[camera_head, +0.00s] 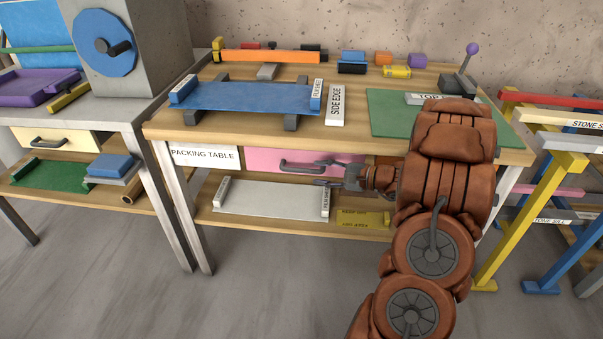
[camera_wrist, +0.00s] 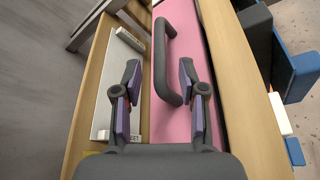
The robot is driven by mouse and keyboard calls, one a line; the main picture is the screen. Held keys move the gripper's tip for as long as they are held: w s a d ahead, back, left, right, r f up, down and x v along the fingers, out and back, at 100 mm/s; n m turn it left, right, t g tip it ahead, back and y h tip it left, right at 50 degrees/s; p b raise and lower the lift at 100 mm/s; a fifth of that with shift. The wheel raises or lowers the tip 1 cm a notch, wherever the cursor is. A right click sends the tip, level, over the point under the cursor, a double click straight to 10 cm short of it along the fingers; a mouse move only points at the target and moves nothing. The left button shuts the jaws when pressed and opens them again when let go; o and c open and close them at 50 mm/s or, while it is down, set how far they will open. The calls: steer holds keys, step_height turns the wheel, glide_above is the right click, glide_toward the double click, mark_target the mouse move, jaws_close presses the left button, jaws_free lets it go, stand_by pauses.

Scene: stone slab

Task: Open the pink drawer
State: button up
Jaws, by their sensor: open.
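The pink drawer (camera_head: 262,160) is under the packing table top and looks shut, its front flush with the frame. Its dark grey handle (camera_head: 292,166) is a horizontal bar. In the wrist view the pink front (camera_wrist: 198,125) fills the middle right, with the handle (camera_wrist: 158,62) standing out from it. My gripper (camera_head: 318,173) is open at the right part of the handle. In the wrist view its fingertips (camera_wrist: 160,68) lie on either side of the handle bar. I cannot tell whether either finger touches it. My arm hides the drawer's right end.
A lower shelf holds a pale panel (camera_head: 270,199) and a yellow sign (camera_head: 362,218). Coloured racks (camera_head: 535,180) stand at the right. The floor in front (camera_head: 250,300) is clear.

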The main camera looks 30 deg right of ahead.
mark_target(307, 172)
steer(key=shift+x, duration=3.55)
steer(key=shift+s, duration=0.1)
steer(key=shift+c, duration=0.3)
jaws_close()
steer(key=shift+d, duration=0.1)
steer(key=shift+s, duration=0.1)
